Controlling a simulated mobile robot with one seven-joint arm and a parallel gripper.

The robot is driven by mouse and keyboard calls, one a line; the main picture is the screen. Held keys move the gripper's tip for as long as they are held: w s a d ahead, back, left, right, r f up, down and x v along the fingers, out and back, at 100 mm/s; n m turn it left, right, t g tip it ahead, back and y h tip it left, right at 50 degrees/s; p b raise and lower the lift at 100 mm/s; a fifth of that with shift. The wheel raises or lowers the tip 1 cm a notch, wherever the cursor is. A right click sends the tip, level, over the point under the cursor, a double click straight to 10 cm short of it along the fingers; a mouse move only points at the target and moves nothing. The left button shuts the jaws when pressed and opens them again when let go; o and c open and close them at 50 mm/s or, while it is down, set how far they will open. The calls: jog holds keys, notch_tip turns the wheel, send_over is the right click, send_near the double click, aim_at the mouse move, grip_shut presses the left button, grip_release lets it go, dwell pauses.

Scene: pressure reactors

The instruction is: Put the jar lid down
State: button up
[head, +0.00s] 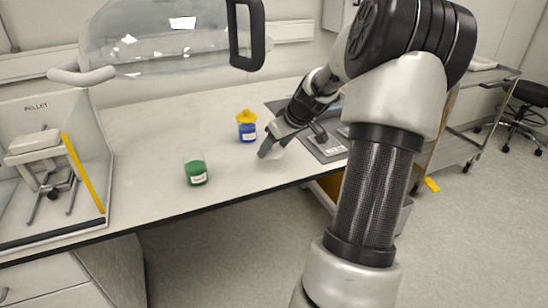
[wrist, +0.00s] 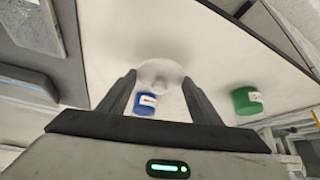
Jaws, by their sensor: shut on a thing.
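A pale, whitish round lid (wrist: 160,72) sits between the fingertips of my gripper (wrist: 158,80) in the wrist view. My gripper (head: 274,146) is shut on it, low over the white bench in the head view, to the right of the blue jar. The lid is hard to make out there against the pale bench top, and I cannot tell whether it touches the surface. A green jar (head: 196,173) stands nearer the front edge.
The white bench (head: 143,140) is clear around the jars. A grey device with flat plates (head: 324,147) lies right of my gripper. A balance enclosure (head: 52,170) stands at the left end. A clear vessel with a black handle (head: 160,40) shows at upper left.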

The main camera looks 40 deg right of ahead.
aim_at(277, 153)
jog(key=shift+f+b, duration=0.3)
jog(key=shift+f, duration=1.4)
jog(key=shift+f, duration=0.2)
jog(key=o, duration=1)
jog(key=shift+o, duration=0.2)
jog(key=shift+s+r, duration=0.1)
jog(key=shift+r, duration=0.45)
jog(key=p+v, duration=0.2)
jog(key=v, duration=0.9)
jog(key=shift+s+r, duration=0.1)
